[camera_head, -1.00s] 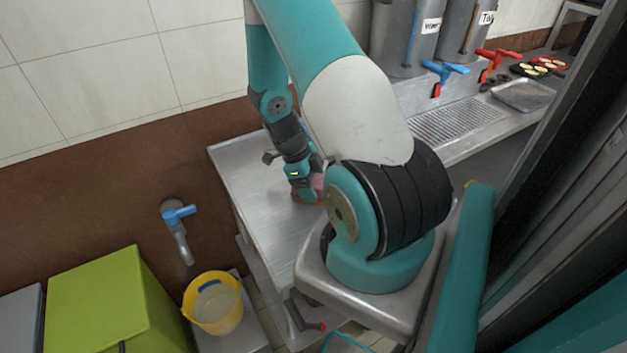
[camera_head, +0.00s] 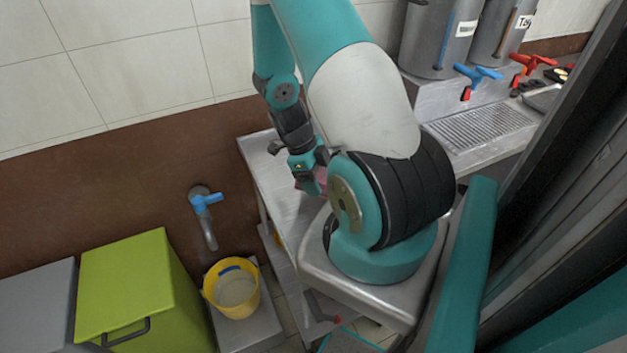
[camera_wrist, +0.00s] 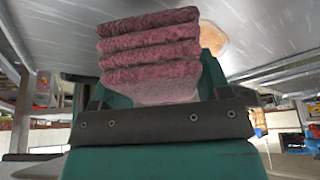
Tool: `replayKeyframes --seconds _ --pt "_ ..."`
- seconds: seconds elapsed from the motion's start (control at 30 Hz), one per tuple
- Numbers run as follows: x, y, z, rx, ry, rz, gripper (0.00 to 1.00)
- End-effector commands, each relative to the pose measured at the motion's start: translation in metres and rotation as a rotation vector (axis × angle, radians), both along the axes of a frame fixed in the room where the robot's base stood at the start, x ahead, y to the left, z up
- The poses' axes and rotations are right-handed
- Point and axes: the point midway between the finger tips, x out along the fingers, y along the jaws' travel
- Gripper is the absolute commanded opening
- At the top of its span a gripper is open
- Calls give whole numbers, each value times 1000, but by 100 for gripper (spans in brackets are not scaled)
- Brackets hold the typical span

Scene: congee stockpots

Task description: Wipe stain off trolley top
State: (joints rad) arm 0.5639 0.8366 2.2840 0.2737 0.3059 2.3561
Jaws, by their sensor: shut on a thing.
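My gripper (camera_head: 308,182) is shut on a folded pink cloth (camera_wrist: 150,50), which fills the middle of the wrist view. A small pink part of the cloth (camera_head: 321,176) shows beside the gripper in the head view. The metal trolley top (camera_head: 268,172) lies beneath my gripper, and its surface spans the upper part of the wrist view. A tan-orange stain (camera_wrist: 214,36) shows on it just right of the cloth, partly hidden by it. I cannot tell whether the cloth touches the surface. My arm hides much of the trolley top in the head view.
A yellow bucket (camera_head: 232,288) stands low at the left, below a blue-handled wall tap (camera_head: 205,202). A green bin (camera_head: 140,290) stands left of it. Tall steel urns (camera_head: 440,40) with blue and red taps stand at the back right, behind a drip grate (camera_head: 482,127).

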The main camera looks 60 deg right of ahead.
Motion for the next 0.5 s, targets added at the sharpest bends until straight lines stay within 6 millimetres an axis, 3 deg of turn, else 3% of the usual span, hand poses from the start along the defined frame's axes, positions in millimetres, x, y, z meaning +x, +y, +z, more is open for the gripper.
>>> replayKeyframes --seconds 0.3,0.5 --pt "-2 -2 33 0 1 -4 51" --pt "-2 -3 43 0 0 -5 51"
